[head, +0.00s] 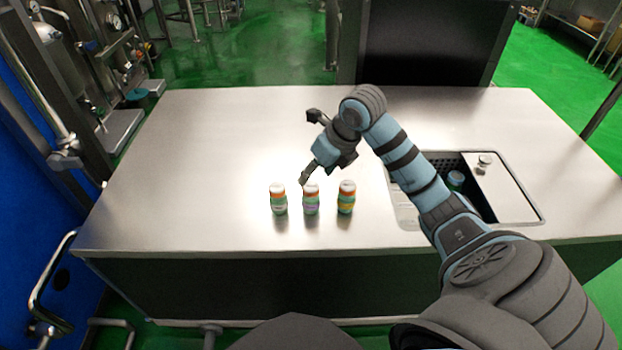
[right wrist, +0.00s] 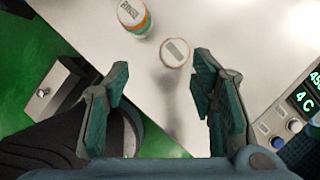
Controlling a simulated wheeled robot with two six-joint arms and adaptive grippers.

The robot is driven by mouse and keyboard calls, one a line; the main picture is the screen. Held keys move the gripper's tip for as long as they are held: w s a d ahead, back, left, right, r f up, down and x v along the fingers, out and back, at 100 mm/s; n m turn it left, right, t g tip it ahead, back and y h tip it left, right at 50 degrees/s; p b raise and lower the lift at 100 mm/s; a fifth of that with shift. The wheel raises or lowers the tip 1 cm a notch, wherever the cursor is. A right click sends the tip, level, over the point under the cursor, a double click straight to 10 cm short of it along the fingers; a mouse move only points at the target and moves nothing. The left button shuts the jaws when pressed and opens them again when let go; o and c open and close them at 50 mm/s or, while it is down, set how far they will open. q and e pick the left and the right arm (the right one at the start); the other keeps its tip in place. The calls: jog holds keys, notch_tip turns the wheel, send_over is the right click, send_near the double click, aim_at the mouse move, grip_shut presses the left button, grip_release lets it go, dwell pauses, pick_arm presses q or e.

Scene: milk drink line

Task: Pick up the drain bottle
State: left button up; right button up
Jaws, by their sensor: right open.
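Three small bottles with green bodies, orange bands and white caps stand upright in a row on the steel counter: the left bottle (head: 278,199), the middle bottle (head: 311,201) and the right bottle (head: 347,198). I cannot tell which, if any, is the drain bottle. My right gripper (head: 308,148) is open above and behind the row; one finger partly overlaps the middle bottle's cap. In the right wrist view its open fingers (right wrist: 160,82) are empty, with one white cap (right wrist: 175,53) beyond them and another bottle (right wrist: 135,20) at upper left. My left gripper is not in view.
A recessed sink (head: 474,202) at right holds a teal-topped round item (head: 456,178) beside a steel cover with a knob (head: 484,161). A device with a lit display (right wrist: 303,98) shows in the wrist view. The counter's left half (head: 180,160) is bare.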

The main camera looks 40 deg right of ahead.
aim_at(307, 193)
jog(key=shift+h, duration=0.4)
jog(key=b+x, duration=0.1)
jog(key=x, duration=0.3)
jog(key=d+b+x, duration=0.1)
jog(key=x, duration=0.4)
jog(key=b+x, duration=0.2)
jog(key=x, duration=0.3)
jog(key=shift+s+d+f, duration=0.15)
jog(key=shift+s+d, duration=0.05)
jog(key=shift+s, duration=0.15)
jog(key=c, duration=1.1)
